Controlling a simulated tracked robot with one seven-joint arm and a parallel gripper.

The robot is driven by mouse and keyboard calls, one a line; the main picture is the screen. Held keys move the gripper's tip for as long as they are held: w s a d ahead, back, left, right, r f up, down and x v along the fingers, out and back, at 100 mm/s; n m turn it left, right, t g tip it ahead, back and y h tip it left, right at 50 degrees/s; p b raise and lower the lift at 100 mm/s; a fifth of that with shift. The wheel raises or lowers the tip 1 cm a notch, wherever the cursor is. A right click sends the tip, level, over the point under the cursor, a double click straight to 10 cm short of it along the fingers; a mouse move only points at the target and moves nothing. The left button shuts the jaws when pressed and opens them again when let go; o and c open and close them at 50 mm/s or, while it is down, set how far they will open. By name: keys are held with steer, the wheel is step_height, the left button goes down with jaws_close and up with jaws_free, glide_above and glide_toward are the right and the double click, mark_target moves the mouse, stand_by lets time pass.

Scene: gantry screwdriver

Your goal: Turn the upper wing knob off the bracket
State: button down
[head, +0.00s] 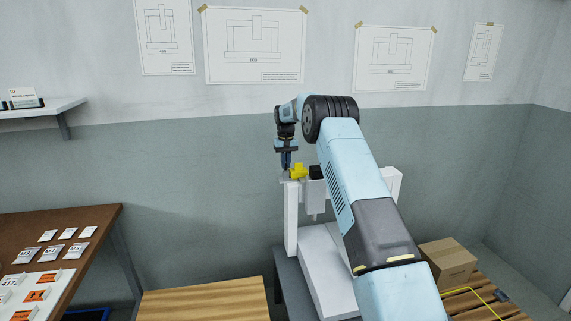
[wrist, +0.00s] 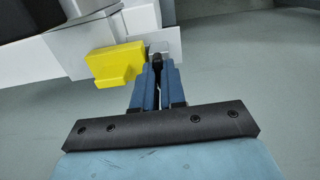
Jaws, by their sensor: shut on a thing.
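My gripper (head: 287,168) points down at the top left of the white gantry (head: 291,225). In the wrist view its two blue fingers (wrist: 158,75) are closed together on a small dark piece (wrist: 157,58), which looks like the upper wing knob; the fingers hide most of it. A light grey metal plate (wrist: 171,46), seemingly part of the bracket, lies just behind the fingertips. A yellow block (wrist: 115,64) sits directly left of the fingers; in the head view it (head: 299,171) is just right of my gripper. I cannot make out a lower knob.
A grey tool-like part (head: 314,196) hangs from the gantry. A wooden-topped table (head: 205,300) stands at the front. A cardboard box (head: 447,262) sits on a pallet at right. The wall behind is clear below the posters.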

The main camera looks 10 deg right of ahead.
steer(key=c, duration=1.2)
jaws_free()
step_height(320, 180, up, 14)
steer(key=shift+f, duration=0.15)
steer(key=shift+w, duration=0.1)
